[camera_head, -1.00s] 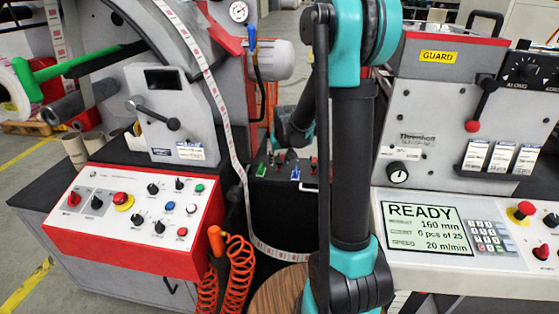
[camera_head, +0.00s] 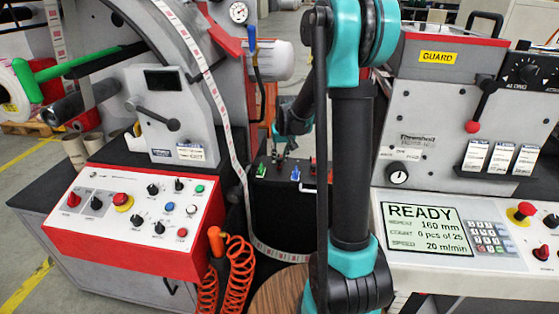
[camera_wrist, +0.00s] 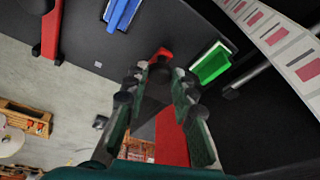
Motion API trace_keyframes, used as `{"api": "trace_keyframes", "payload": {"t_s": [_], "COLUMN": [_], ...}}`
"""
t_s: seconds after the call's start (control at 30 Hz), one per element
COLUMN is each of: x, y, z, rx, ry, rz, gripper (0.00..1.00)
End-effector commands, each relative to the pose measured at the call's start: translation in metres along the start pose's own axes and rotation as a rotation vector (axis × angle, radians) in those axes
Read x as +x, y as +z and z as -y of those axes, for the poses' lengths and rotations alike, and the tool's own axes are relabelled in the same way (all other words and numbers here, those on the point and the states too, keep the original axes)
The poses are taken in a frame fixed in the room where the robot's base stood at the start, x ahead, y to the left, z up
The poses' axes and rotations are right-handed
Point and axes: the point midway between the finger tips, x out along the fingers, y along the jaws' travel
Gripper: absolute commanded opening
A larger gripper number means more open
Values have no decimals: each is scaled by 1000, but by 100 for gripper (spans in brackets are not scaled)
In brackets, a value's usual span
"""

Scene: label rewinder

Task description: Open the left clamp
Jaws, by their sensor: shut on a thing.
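The left clamp has a red handle (camera_wrist: 160,54), which shows at the fingertips of my gripper (camera_wrist: 160,70) in the wrist view. My gripper is shut on this handle, and the fingers hide most of the clamp. A second red-handled clamp (camera_wrist: 50,35) is at the upper left of the wrist view. It also shows in the head view (camera_head: 313,166), at the right of the dark surface. In the head view my gripper (camera_head: 281,160) is small and dark among the levers, so its hold is hard to see there.
A blue lever (camera_wrist: 121,14) and a green lever (camera_wrist: 211,64) stand on either side of the gripped handle. The printed label web (camera_head: 232,160) runs down close by. A red-framed control panel (camera_head: 135,215) and a coiled orange hose (camera_head: 237,270) are at the left.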

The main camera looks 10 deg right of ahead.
Motion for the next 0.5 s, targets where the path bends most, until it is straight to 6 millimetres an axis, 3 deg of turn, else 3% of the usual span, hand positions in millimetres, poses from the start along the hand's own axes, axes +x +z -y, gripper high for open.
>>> {"api": "trace_keyframes", "payload": {"t_s": [0.3, 0.5], "x": [-18, -27], "y": [-29, -48], "z": [-9, -14], "rx": [43, 40], "ry": [-98, -95], "rz": [255, 248], "gripper": [0, 0]}}
